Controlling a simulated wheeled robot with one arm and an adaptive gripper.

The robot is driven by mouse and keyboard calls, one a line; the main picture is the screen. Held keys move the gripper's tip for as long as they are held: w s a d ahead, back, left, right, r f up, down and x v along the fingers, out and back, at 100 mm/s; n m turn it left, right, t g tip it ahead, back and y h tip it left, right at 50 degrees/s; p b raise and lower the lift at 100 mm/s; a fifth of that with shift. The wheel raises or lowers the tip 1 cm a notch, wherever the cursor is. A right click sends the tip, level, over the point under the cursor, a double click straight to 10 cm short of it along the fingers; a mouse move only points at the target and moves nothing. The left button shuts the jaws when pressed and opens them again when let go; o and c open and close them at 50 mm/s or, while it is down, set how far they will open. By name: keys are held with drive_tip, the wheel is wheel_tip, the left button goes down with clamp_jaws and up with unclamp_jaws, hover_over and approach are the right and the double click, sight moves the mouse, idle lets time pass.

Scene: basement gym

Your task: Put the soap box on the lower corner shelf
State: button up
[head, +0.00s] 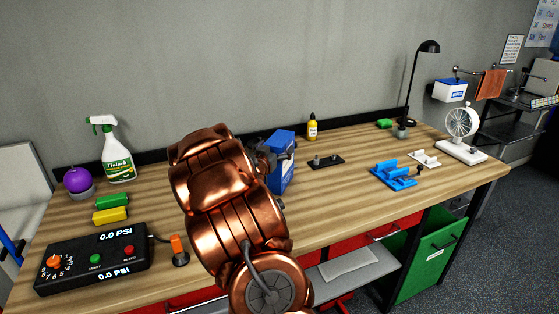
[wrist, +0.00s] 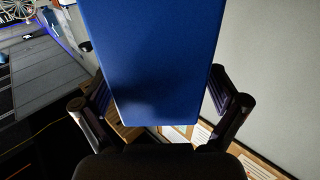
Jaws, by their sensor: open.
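A blue box with a white band, likely the soap box (head: 282,170), stands upright on the workbench just right of my copper arm. In the wrist view the blue box (wrist: 150,60) fills the space between my fingers. My gripper (wrist: 160,100) is open, with one dark finger on each side of the box. I cannot tell whether either finger touches it. In the head view my arm hides part of the box and most of the gripper. Dark shelves (head: 505,132) show at the far right; I cannot tell which is the lower corner shelf.
A white and blue box (head: 450,91) is by the wall at right.

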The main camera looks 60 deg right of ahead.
drive_tip(key=shift+x, duration=0.9)
drive_tip(key=shift+c, duration=0.3)
drive_tip(key=shift+s, duration=0.1)
drive_tip(key=c, duration=1.7)
drive_tip(key=shift+c, duration=0.2)
